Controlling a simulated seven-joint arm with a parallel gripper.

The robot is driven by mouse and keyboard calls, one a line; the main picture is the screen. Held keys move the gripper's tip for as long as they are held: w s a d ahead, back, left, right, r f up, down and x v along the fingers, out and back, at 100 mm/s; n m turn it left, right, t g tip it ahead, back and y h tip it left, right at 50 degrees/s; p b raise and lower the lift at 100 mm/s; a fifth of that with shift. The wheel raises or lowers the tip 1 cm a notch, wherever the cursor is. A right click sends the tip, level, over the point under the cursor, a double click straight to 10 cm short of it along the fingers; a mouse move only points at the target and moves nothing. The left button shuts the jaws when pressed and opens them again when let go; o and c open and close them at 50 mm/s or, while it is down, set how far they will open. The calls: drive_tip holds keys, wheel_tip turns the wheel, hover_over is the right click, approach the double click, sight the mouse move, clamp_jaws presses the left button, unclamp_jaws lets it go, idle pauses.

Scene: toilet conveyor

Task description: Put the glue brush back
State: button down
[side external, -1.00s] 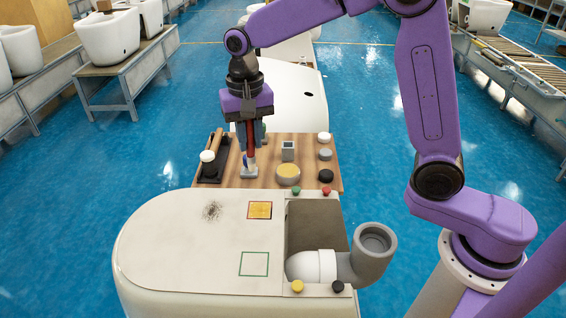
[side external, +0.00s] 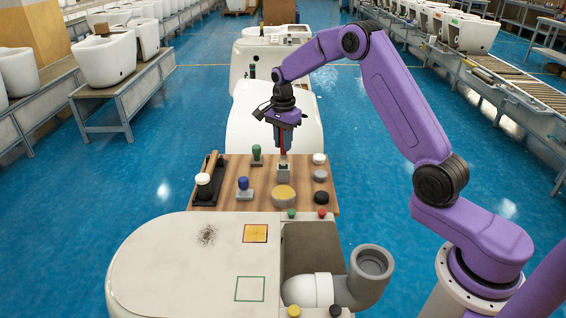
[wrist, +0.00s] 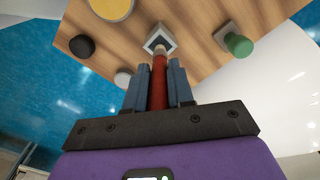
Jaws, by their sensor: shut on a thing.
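My gripper (side external: 283,143) is shut on the glue brush, gripping its red handle (wrist: 159,85). The brush hangs roughly upright with its tip down. The square grey holder (side external: 283,174) stands on the wooden board directly below it. In the wrist view the brush tip overlaps the opening of the holder (wrist: 162,38). I cannot tell whether the tip is just above the opening or slightly inside it.
On the wooden board (side external: 222,200) stand a green-handled stamp (side external: 257,154), a blue-handled stamp (side external: 243,188), a yellow-topped round pot (side external: 284,195), several small round pieces and a black rack (side external: 206,187). The white toilet body (side external: 165,255) lies in front.

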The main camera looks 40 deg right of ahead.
sight(283, 154)
drive_tip(key=shift+f, duration=2.45)
drive_tip(key=shift+f, duration=0.15)
drive_tip(key=c, duration=1)
unclamp_jaws()
